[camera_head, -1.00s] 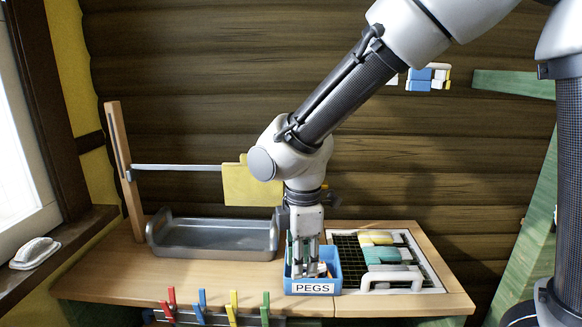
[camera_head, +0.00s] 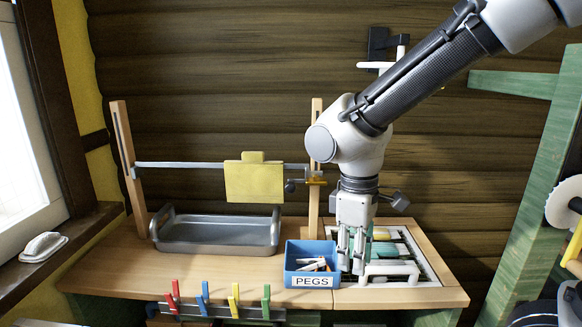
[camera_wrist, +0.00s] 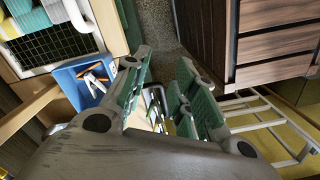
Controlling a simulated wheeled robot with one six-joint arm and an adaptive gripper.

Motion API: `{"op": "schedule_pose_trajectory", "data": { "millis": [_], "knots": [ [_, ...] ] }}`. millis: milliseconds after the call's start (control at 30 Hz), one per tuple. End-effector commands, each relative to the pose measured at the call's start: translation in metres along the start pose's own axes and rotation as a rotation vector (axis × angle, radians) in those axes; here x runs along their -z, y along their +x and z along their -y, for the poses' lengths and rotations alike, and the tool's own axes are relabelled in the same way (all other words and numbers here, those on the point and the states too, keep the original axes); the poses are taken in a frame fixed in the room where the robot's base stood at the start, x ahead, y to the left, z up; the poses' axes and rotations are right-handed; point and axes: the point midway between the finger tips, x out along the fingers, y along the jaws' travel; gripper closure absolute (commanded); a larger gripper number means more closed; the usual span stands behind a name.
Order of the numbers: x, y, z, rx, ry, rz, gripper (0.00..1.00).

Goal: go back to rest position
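My gripper (camera_head: 352,258) points down in the head view, just right of the blue pegs box (camera_head: 290,268) and over the left part of the drying rack (camera_head: 430,278). Its fingers are apart. In the wrist view my gripper (camera_wrist: 165,68) is open, with green pads on its fingers and nothing held between them. The pegs box also shows in the wrist view (camera_wrist: 66,77), left of the fingers, with several pegs inside. The rack holds folded cloths (camera_head: 388,250), partly hidden by my gripper.
A grey metal tray (camera_head: 215,247) sits on the left of the wooden bench. A yellow cloth (camera_head: 253,183) hangs on a rail (camera_head: 180,165) between two posts. Several coloured pegs stand clipped along the front edge. A green wooden frame (camera_head: 525,180) stands at the right.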

Motion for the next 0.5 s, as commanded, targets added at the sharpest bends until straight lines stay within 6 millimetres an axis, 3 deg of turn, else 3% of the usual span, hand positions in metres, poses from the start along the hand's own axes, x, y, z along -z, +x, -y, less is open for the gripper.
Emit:
{"op": "schedule_pose_trajectory", "data": {
  "millis": [167,300,400,500],
  "knots": [
    [-0.060,-0.027,-0.030,-0.010,0.304,-0.073,0.73],
    [-0.130,-0.051,-0.051,-0.035,0.608,-0.173,0.73],
    [-0.179,-0.065,-0.058,-0.074,0.786,-0.259,0.73],
    [-0.213,-0.076,-0.061,-0.122,0.909,-0.332,0.73]
  ]
}}
